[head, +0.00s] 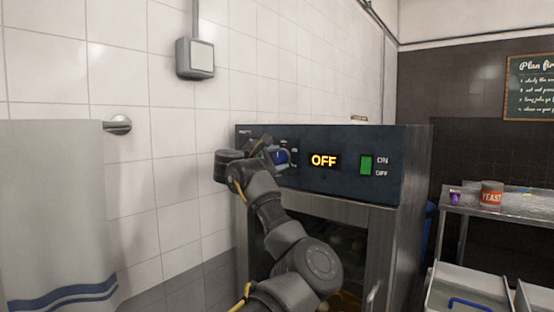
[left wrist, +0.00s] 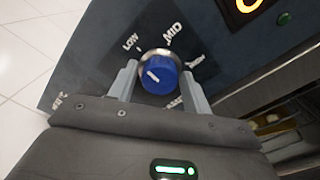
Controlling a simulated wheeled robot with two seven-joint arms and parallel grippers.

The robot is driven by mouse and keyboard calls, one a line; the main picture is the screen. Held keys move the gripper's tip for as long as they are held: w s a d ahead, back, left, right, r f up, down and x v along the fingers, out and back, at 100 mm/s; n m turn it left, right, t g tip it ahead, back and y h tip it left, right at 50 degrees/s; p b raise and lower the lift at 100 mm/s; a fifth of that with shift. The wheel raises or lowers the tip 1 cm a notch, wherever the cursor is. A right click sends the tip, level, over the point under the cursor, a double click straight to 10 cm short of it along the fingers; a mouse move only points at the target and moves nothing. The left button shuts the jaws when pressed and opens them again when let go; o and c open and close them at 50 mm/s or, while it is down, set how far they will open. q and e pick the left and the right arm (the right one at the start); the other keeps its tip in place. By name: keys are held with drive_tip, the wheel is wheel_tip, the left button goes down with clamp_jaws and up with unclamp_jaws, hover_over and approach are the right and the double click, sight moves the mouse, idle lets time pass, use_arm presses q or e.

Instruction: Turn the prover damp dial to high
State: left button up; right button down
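The prover (head: 405,150) is a dark cabinet with a control panel facing me. Its blue damp dial (left wrist: 160,76) has a white pointer mark angled to the upper left in the left wrist view; LOW and MID are printed around it, and a label to its right is too blurred to read. The dial also shows in the head view (head: 281,156), partly behind my gripper. My left gripper (left wrist: 159,72) is open, with one finger on each side of the dial and small gaps visible. My right gripper is not in view.
The panel display (head: 323,160) reads OFF, beside a green ON/OFF switch (head: 366,165). A tiled wall and a hanging towel (head: 55,210) are at the left. A metal table (head: 520,207) with a yeast tin (head: 491,195) stands at the right.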

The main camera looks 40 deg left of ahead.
use_arm(q)
drive_tip(key=shift+f+b, duration=0.2)
drive_tip(key=shift+b, duration=0.3)
drive_tip(key=m+b, duration=1)
drive_tip(key=b, duration=0.2)
drive_tip(key=shift+f+b, duration=0.15)
drive_tip(key=shift+b, duration=0.25)
drive_tip(key=m+b, duration=0.2)
drive_tip(key=m, duration=0.1)
drive_tip(key=shift+m+b, duration=0.35)
drive_tip(key=shift+m, duration=0.05)
drive_tip(key=shift+m+b, duration=0.6)
drive_tip(key=shift+m, duration=0.8)
drive_tip(key=shift+m+b, duration=0.7)
drive_tip(key=shift+m, duration=0.6)
drive_tip(key=shift+m+b, duration=0.5)
drive_tip(key=shift+m, duration=0.4)
drive_tip(key=shift+m+b, duration=0.35)
drive_tip(key=shift+m, duration=1.05)
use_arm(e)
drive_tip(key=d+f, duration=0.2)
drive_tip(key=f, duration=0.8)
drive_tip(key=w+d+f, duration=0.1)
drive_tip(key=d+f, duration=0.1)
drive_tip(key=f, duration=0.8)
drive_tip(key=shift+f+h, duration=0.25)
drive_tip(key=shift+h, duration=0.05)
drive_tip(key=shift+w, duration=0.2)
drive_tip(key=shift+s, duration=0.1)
